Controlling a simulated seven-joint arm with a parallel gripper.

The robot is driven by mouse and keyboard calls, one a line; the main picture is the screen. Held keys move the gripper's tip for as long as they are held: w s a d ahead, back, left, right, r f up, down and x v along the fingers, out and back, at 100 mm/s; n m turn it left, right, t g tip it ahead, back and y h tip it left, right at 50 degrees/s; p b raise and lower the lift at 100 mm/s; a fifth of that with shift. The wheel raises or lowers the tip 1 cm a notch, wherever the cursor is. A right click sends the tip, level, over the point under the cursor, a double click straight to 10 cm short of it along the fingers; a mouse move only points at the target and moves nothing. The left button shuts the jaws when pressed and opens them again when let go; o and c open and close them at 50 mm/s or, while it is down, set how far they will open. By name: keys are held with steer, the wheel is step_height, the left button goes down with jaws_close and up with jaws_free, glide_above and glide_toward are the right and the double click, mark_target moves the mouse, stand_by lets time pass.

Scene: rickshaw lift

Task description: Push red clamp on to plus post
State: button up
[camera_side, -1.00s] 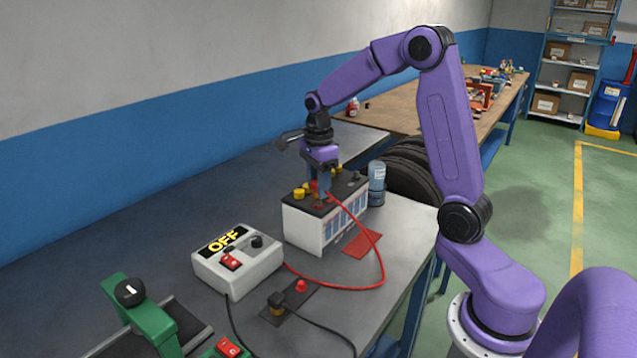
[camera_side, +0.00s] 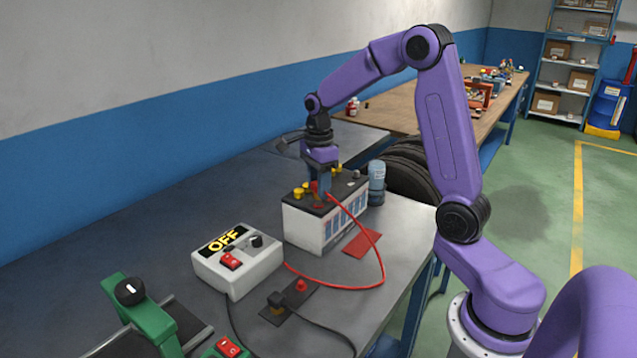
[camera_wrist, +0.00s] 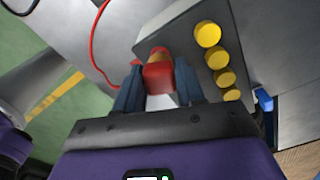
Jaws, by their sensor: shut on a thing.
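My gripper (camera_side: 319,187) is over the near end of the white battery (camera_side: 305,228) with the dark top. It is shut on the red clamp (camera_wrist: 158,77), which shows between the blue fingers (camera_wrist: 158,88) in the wrist view. The clamp's red cable (camera_side: 381,265) curves down to the bench and runs to the white box. In the wrist view a yellowish round part sits at the clamp's far end. The plus post is hidden or cannot be told apart from the clamp, so I cannot tell how far the clamp is seated.
Several yellow caps (camera_wrist: 207,34) line the battery top beside the clamp. The white box (camera_side: 238,270) reading OFF stands front left. A blue-grey jar (camera_side: 376,180) stands behind the battery. A red cloth (camera_side: 362,243) lies on the bench.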

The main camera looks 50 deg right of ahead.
steer(key=shift+f, duration=0.95)
stand_by(0.6)
steer(key=shift+r, duration=1.35)
stand_by(0.4)
steer(key=shift+f, duration=1.35)
stand_by(2.3)
steer(key=o, duration=1.4)
steer(key=shift+c, duration=0.2)
